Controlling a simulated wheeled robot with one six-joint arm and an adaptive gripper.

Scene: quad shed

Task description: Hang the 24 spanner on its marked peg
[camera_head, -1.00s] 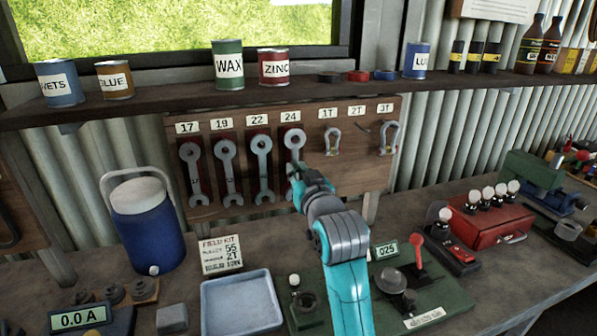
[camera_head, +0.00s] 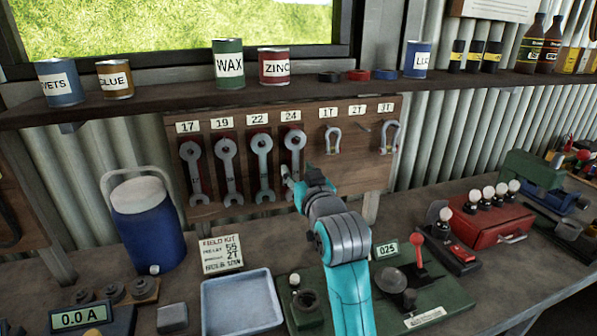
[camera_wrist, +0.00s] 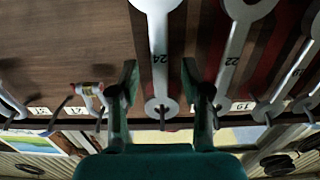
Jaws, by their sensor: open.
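The 24 spanner (camera_head: 294,143) hangs upright on the pegboard (camera_head: 345,175) under the 24 label (camera_head: 291,115), over its red marking. In the wrist view, which is upside down, the spanner (camera_wrist: 160,50) shows its stamped 24, and a dark peg (camera_wrist: 163,121) shows at its ring end. My gripper (camera_head: 298,175) is in front of the spanner's lower part in the head view. In the wrist view my gripper (camera_wrist: 159,80) is open, one finger on each side of the spanner, with gaps and no visible grip. The lower end is partly hidden by my gripper in the head view.
Spanners 17 (camera_head: 193,170), 19 (camera_head: 227,170) and 22 (camera_head: 262,165) hang to the left, close by. Shackles (camera_head: 334,139) hang to the right. A shelf (camera_head: 200,102) with tins runs above. A blue tray (camera_head: 240,300) and green-based devices stand on the bench below.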

